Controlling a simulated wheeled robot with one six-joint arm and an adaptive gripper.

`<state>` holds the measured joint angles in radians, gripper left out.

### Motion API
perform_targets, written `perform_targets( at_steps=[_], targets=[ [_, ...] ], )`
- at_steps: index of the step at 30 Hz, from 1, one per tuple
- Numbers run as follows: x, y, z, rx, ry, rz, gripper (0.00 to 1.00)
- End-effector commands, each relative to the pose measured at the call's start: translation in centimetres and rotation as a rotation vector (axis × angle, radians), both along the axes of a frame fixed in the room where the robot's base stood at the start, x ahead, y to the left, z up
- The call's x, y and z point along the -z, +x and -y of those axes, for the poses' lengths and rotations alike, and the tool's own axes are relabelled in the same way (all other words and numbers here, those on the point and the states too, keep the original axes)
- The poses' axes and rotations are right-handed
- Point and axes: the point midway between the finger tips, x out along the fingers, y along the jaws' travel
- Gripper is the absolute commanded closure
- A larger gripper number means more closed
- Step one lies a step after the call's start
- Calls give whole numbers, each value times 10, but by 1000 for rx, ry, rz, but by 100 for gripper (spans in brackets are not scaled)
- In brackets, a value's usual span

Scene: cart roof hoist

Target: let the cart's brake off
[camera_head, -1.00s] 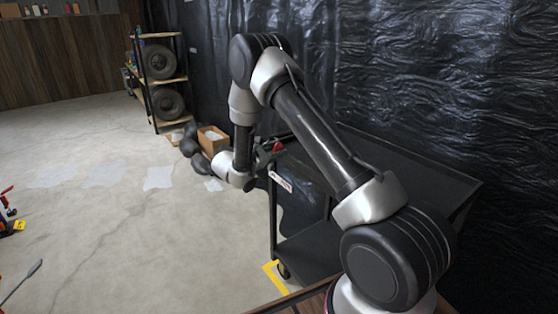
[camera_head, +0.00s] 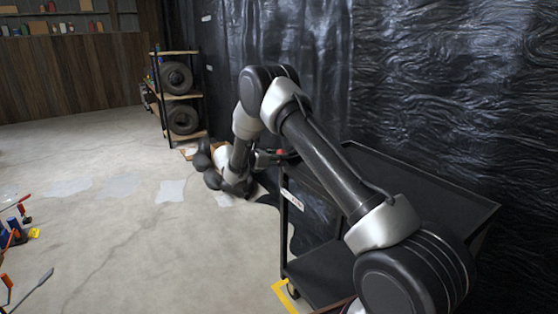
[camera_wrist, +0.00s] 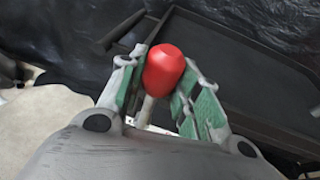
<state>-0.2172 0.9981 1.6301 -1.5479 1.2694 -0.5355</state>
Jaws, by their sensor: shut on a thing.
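The cart (camera_head: 420,190) is dark, with a flat top tray and a lower shelf, and stands against the black wall sheeting. A brake lever with a red knob (camera_wrist: 164,70) and a pale stem rises at the cart's end. The knob also shows small in the head view (camera_head: 281,152). My gripper (camera_wrist: 160,88) is shut on the lever, its green-padded fingers on either side of the knob and stem. The lower stem is hidden by my gripper. In the head view my gripper is small and partly hidden.
A yellow floor mark (camera_head: 284,296) lies by the cart's near wheel. A shelf rack with tyres (camera_head: 178,76) stands at the back. Red-handled tools (camera_head: 18,215) stand at the left edge. The concrete floor (camera_head: 110,220) between is largely open.

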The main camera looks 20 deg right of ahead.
Motion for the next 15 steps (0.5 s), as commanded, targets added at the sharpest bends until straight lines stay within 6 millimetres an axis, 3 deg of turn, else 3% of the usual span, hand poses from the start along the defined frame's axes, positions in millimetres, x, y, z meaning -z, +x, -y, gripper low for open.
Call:
perform_targets(
  at_steps=[9,10,13,15],
  targets=[
    [1,0,-1,-2,0,-4,100],
    [1,0,-1,-2,0,-4,66],
    [1,0,-1,-2,0,-3,47],
    [1,0,0,-2,0,-3,45]
  ],
)
